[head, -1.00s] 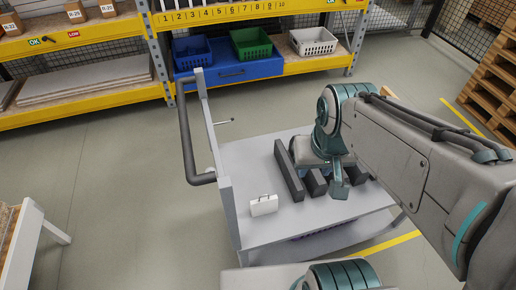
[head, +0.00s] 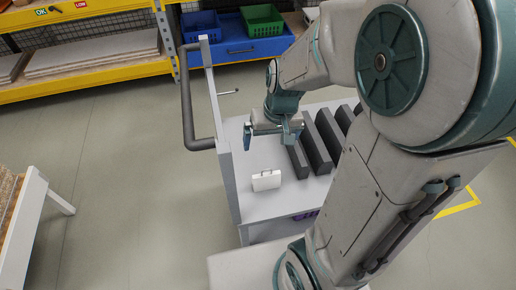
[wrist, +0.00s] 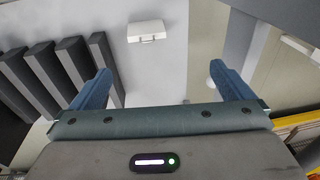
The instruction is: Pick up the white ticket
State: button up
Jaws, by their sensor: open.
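The white ticket (head: 266,181) looks like a small white case-shaped block with a dark clip or handle on its upper edge. It stands on the grey cart top (head: 252,204) near the front left. It also shows in the wrist view (wrist: 146,31), ahead of the fingers at the top. My gripper (head: 272,145) is above the cart, farther back than the ticket and apart from it. In the wrist view its two blue fingers (wrist: 160,85) are spread wide with nothing between them.
Several dark grey bars (head: 318,142) lie on the cart to the right of the ticket. The cart's upright frame and dark handle (head: 188,105) rise at its left edge. Blue bin (head: 200,25) and green bin (head: 262,18) sit on the shelf behind. Cart top around the ticket is clear.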

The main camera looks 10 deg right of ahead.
jog(key=g+h+b, duration=0.1)
jog(key=b, duration=0.2)
send_over(267, 175)
notch_tip(267, 175, down, 14)
jog(key=f, duration=0.2)
jog(key=f+b, duration=0.1)
jog(key=f, duration=0.2)
jog(key=f+b, duration=0.1)
jog(key=f, duration=0.2)
jog(key=shift+s+d+f, duration=0.1)
jog(key=shift+s, duration=0.15)
jog(key=shift+w+f+b, duration=0.15)
jog(key=shift+f+b, duration=0.25)
jog(key=shift+f, duration=1.05)
jog(key=shift+w+f+b, duration=0.1)
jog(key=shift+f+b, duration=0.25)
jog(key=shift+f, duration=1.05)
jog(key=c, duration=0.7)
